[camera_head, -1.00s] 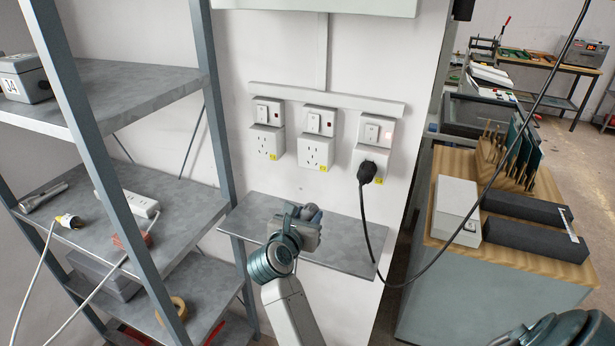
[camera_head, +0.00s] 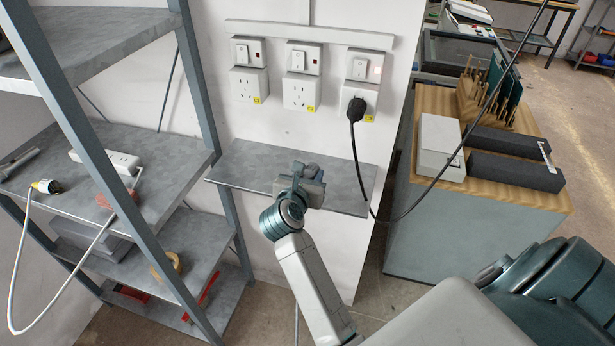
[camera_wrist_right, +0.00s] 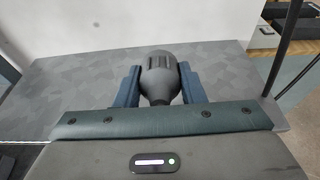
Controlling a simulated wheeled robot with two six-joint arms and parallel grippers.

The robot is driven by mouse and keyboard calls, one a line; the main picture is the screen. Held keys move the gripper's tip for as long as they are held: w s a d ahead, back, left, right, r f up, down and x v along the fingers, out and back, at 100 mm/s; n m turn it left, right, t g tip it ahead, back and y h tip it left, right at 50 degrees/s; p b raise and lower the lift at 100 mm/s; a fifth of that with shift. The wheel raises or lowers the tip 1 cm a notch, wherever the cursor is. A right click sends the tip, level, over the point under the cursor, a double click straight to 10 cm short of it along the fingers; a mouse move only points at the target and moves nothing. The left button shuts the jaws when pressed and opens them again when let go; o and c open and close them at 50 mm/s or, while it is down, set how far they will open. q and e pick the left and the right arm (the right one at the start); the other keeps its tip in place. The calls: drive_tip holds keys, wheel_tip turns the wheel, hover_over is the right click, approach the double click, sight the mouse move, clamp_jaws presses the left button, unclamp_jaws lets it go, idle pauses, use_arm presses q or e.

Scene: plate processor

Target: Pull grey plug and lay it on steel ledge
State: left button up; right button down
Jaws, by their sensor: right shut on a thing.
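The grey plug (camera_wrist_right: 160,76) is a dark, rounded body between the two fingers of my right gripper (camera_wrist_right: 160,88) in the right wrist view. That gripper is shut on it. In the head view my right gripper (camera_head: 308,178) is over the right half of the steel ledge (camera_head: 243,166), which also fills much of the right wrist view (camera_wrist_right: 75,85). The plug is low over the ledge; I cannot tell if it touches. The left and middle sockets (camera_head: 300,92) are empty. My left gripper is not in view.
A black plug (camera_head: 356,108) sits in the right socket, its cable hanging past the ledge's right end. A grey shelf rack (camera_head: 195,80) stands at left. A cabinet (camera_head: 480,235) stands at right. The ledge's left part is clear.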

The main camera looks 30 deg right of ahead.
drive_tip(key=shift+w+d+f+b, duration=0.25)
drive_tip(key=shift+d+f+b, duration=0.15)
drive_tip(key=shift+f, duration=0.3)
drive_tip(key=shift+w+d+f+b, duration=0.2)
drive_tip(key=shift+f+b, duration=0.05)
drive_tip(key=shift+f, duration=0.1)
drive_tip(key=shift+w+d+f+b, duration=0.15)
drive_tip(key=shift+d+f+b, duration=0.1)
drive_tip(key=shift+f, duration=0.1)
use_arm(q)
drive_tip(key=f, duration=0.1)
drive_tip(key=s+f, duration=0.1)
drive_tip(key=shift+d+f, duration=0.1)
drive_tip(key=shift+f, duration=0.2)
use_arm(e)
drive_tip(key=shift+w+d+f, duration=0.1)
drive_tip(key=shift+w+f, duration=0.05)
drive_tip(key=shift+f, duration=0.1)
drive_tip(key=c, duration=0.9)
unclamp_jaws()
drive_tip(key=shift+o, duration=0.2)
